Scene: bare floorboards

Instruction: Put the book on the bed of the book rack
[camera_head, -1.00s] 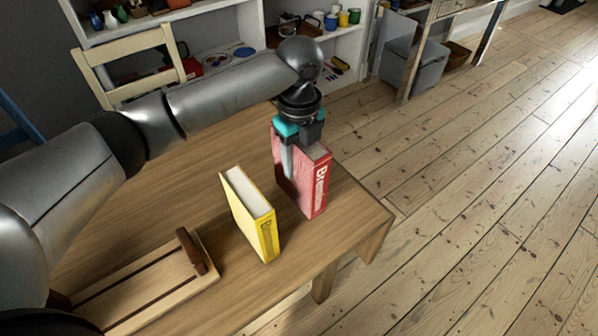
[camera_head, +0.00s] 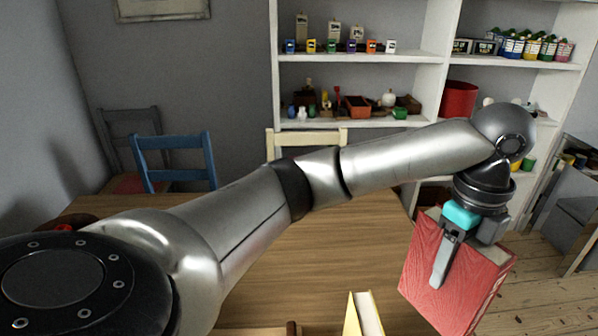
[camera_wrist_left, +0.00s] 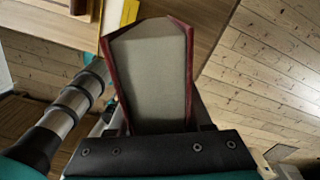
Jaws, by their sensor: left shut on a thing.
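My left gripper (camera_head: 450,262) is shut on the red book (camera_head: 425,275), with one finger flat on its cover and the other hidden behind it. The book hangs tilted at the right of the head view, by the table's right edge, and appears clear of the tabletop. In the left wrist view its pale page edges fill the middle between red covers (camera_wrist_left: 112,85). The book rack shows only at the bottom edge of the head view, as a brown end piece (camera_head: 291,328) and a strip of its bed (camera_head: 255,332). My right gripper is not in view.
A yellow book (camera_head: 351,318) stands on the table (camera_head: 350,240), between the rack and the red book. A blue chair (camera_head: 175,162) and a cream chair (camera_head: 305,139) stand behind the table. White shelves (camera_head: 360,89) line the back. The middle tabletop is clear.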

